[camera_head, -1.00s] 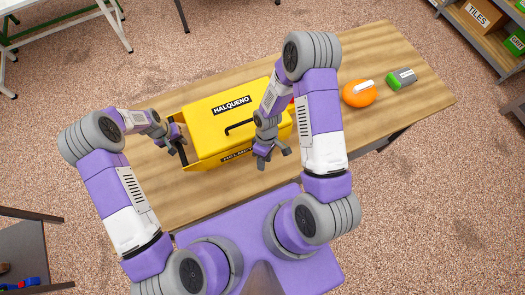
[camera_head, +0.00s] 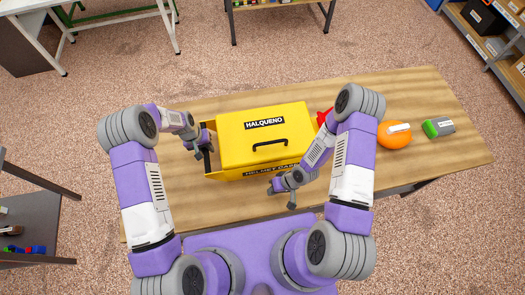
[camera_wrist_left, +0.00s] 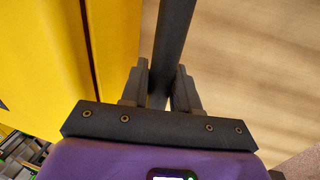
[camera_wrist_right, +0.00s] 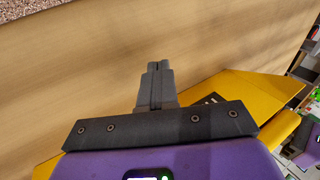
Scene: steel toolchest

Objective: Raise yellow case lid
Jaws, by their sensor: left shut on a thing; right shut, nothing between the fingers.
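The yellow case (camera_head: 235,150) stands on the wooden table in the head view. Its top lid (camera_head: 289,133) carries a HALQUENO label and a black handle (camera_head: 270,144). The lid looks down; I cannot tell whether a small gap shows. A dark bar (camera_head: 207,161) runs along the case's left side. My left gripper (camera_head: 202,152) is shut on this bar (camera_wrist_left: 171,40), and the fingers (camera_wrist_left: 160,88) flank it beside the yellow wall. My right gripper (camera_head: 290,198) is shut and empty just in front of the case's front right; its closed fingertips (camera_wrist_right: 159,66) are over bare table.
An orange ball-like object (camera_head: 393,138) and a grey-green object (camera_head: 438,127) lie right of the case. A red thing (camera_head: 325,116) is partly hidden behind my right arm. The wooden table (camera_head: 430,95) has free room at the back and front left.

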